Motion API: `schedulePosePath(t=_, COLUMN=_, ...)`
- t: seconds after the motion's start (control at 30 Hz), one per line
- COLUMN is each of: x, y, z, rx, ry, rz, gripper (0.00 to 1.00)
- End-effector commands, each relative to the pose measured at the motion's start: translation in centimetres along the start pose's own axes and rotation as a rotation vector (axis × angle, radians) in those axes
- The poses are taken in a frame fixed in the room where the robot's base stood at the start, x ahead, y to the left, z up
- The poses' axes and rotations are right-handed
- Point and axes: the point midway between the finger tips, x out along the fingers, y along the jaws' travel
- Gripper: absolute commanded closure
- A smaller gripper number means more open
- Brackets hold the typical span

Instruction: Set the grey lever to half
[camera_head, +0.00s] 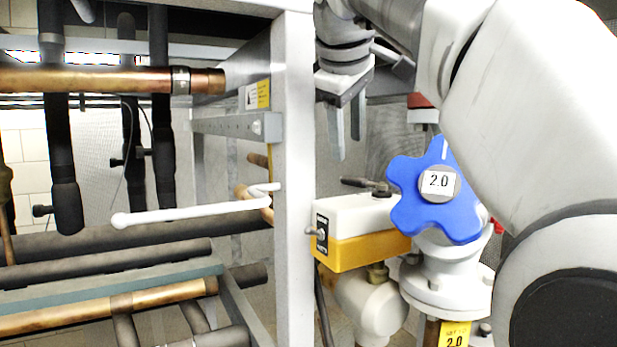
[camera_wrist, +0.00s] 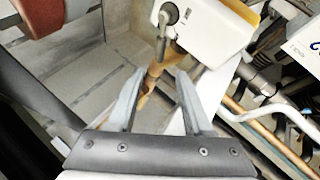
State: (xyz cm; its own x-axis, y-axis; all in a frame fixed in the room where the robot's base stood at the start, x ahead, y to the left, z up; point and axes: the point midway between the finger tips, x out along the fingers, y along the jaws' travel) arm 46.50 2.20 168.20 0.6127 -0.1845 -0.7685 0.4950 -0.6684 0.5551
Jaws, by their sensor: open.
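A short dark grey lever (camera_head: 367,186) sits on top of the white and yellow box beside the rack post. In the wrist view a grey lever with a round end (camera_wrist: 167,16) stands against the white box, just beyond the fingertips. My gripper (camera_head: 347,138) hangs above and a little left of the lever in the head view, pointing down. Its two fingers are apart with nothing between them; they also show in the wrist view (camera_wrist: 159,76). The lever's exact angle is hard to tell, and the gap between it and the fingers is unclear.
The white and yellow box (camera_head: 352,248) adjoins the grey rack post (camera_head: 294,180). A blue star handwheel (camera_head: 421,212) marked 2.0 stands close on the right. A long white lever (camera_head: 190,213) reaches left from the post. Copper and black pipes fill the left.

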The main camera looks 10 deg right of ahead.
Motion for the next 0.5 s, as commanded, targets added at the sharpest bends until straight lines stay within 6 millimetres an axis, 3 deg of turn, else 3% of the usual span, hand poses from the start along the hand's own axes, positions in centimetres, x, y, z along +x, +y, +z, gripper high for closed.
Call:
schedulePosePath(t=0.2, x=4.7, y=-0.1, z=0.1, rx=0.000, ry=-0.003, rz=-0.002, gripper=0.49)
schedulePosePath(t=0.5, x=7.8, y=0.0, z=0.0, rx=0.000, ry=0.000, rz=-0.001, gripper=0.49)
